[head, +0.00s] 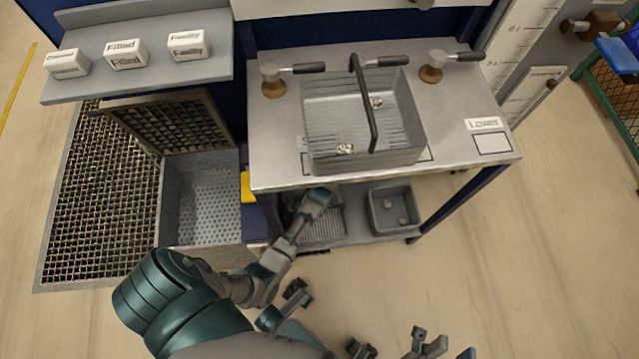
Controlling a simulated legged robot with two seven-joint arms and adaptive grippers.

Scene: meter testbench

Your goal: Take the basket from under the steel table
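The steel table (455,110) stands ahead of me. On its low shelf, a ribbed grey basket (325,228) shows partly, its left side hidden by my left arm and its top by the tabletop.
Another grey basket (363,135) with a dark handle stands on the tabletop, between dark-handled tools. A small grey bin (376,222) holding small round pieces sits on the low shelf's right. A perforated open bin (200,200) stands left.

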